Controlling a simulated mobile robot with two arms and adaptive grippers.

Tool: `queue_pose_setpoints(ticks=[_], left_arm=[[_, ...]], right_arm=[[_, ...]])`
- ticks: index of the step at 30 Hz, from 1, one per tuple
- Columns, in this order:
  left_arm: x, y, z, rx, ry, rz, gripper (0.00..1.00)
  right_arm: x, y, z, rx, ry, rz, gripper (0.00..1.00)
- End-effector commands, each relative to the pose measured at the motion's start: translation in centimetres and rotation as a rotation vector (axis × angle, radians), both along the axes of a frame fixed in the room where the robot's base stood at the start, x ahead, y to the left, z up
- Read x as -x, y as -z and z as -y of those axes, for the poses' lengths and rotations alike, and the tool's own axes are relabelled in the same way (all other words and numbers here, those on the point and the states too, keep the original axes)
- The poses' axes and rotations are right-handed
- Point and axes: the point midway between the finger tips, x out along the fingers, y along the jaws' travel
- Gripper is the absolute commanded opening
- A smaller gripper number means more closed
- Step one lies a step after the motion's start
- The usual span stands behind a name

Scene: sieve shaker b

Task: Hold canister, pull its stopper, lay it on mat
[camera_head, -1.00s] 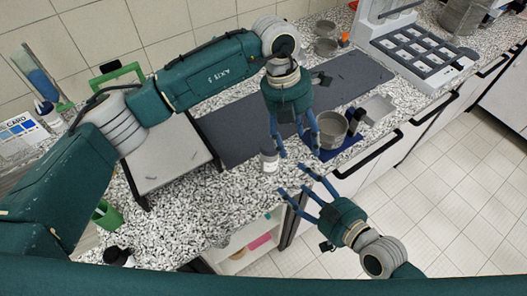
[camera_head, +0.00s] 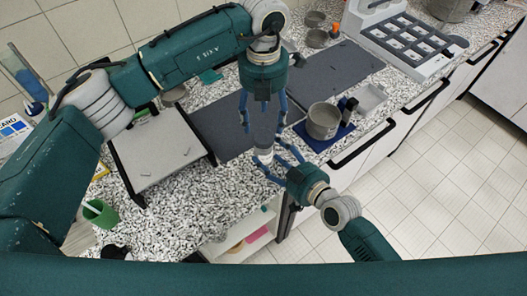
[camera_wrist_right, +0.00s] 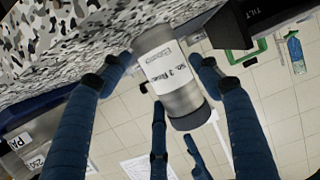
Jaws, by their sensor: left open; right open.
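The canister (camera_head: 263,154) is a small grey cylinder with a white label, standing near the counter's front edge. The right wrist view shows it (camera_wrist_right: 166,68) between my open right fingers, with a gap on each side. Its dark-rimmed end (camera_wrist_right: 192,118) faces my left fingers; I cannot make out the stopper separately. My right gripper (camera_head: 268,148) is open around the canister from the front. My left gripper (camera_head: 265,126) is open, pointing down just above the canister; its fingertips (camera_wrist_right: 177,150) show in the wrist view. The dark grey mat (camera_head: 217,122) lies behind.
A grey pot (camera_head: 323,121) stands on a blue mat (camera_head: 338,138) to the right, beside small dark items and a light tray (camera_head: 370,98). A grey raised platform (camera_head: 160,150) stands left. A green cup (camera_head: 98,213) is at front left. Speckled counter in front is clear.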

Motion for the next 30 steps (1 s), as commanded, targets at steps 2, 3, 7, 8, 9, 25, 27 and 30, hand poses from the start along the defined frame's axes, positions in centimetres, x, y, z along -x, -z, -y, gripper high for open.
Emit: queue_pose_setpoints(ticks=[2, 3, 7, 8, 9, 25, 27, 30], left_arm=[[0.0, 0.0, 0.0, 0.0, 0.0, 0.0, 0.6], [0.0, 0.0, 0.0, 0.001, 0.0, -0.001, 0.6], [0.0, 0.0, 0.0, 0.001, 0.0, -0.001, 0.6], [0.0, 0.0, 0.0, 0.001, 0.0, -0.001, 0.6], [0.0, 0.0, 0.0, 0.001, 0.0, -0.001, 0.6], [0.0, -0.3, 0.0, 0.001, 0.087, 0.001, 0.67], [0.0, -0.5, 0.0, 0.0, 0.179, 0.001, 0.67], [-0.1, -1.0, 0.0, 0.0, 0.365, 0.002, 0.67]], right_arm=[[-0.3, 0.1, -0.2, 0.0, 0.0, 0.0, 0.63], [-0.3, 0.1, -0.3, 0.0, 0.0, 0.0, 0.63], [-0.4, 0.1, -0.3, 0.0, 0.0, 0.0, 0.63], [-0.4, 0.1, -0.3, 0.0, 0.0, 0.0, 0.63], [-0.4, 0.1, -0.3, 0.0, 0.0, 0.0, 0.63], [-0.3, 0.1, -0.2, 0.0, 0.0, 0.0, 0.1], [-0.3, 0.1, -0.2, 0.0, 0.0, 0.0, 0.1], [-0.3, 0.1, -0.2, 0.0, 0.0, 0.0, 0.1]])
